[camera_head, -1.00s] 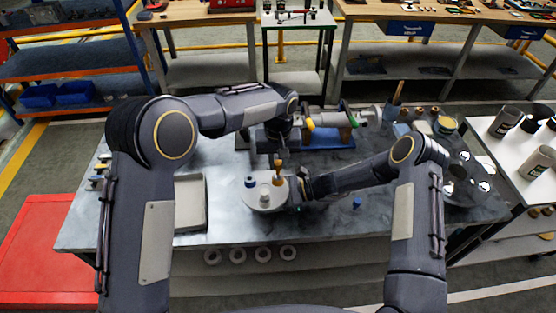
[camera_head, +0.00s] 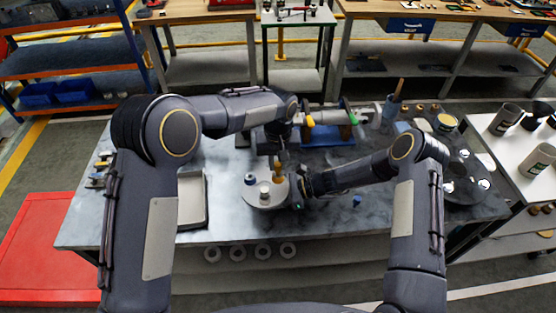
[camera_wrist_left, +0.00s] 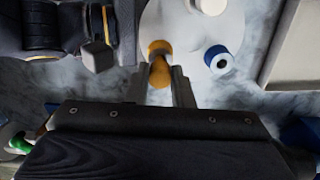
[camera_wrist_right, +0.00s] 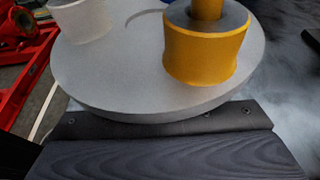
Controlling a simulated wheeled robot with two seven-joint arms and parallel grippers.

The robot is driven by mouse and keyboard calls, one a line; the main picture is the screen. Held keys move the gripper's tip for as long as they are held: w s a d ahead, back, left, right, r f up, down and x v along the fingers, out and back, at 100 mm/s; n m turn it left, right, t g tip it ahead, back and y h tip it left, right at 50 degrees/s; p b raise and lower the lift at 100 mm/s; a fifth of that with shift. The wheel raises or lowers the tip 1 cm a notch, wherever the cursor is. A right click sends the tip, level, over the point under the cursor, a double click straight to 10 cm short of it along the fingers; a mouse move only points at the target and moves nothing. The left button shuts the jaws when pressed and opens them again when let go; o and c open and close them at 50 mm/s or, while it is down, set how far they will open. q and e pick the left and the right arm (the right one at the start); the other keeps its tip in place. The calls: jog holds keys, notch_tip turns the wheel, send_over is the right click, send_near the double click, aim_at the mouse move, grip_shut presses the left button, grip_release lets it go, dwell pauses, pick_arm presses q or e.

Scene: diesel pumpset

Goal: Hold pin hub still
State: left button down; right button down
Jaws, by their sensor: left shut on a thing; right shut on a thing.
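The pin hub is a pale grey round disc (camera_head: 262,203) above the worktable. It fills much of the right wrist view (camera_wrist_right: 120,80). A yellow bush with a narrower upright stem (camera_wrist_right: 205,60) stands on it, with a white cup-like piece (camera_head: 264,191) and a blue ring-like piece (camera_head: 250,179). My left gripper (camera_wrist_left: 166,85) comes from above and is shut on the yellow stem. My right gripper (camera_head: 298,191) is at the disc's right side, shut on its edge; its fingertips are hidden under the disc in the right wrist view.
A grey tray (camera_head: 205,202) lies left of the hub. A pump assembly on a blue base (camera_head: 330,138) stands behind my arms. A small blue piece (camera_head: 357,201) lies on the table to the right. Several pale rings (camera_head: 238,253) sit along the table's front.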

aim_at(278, 164)
pick_arm(q)
jog(key=shift+f, duration=0.7)
jog(key=c, duration=1.2)
grip_release()
notch_tip(278, 164, up, 12)
jog(key=shift+r, duration=0.1)
pick_arm(e)
jog(key=shift+c, duration=2.3)
grip_release()
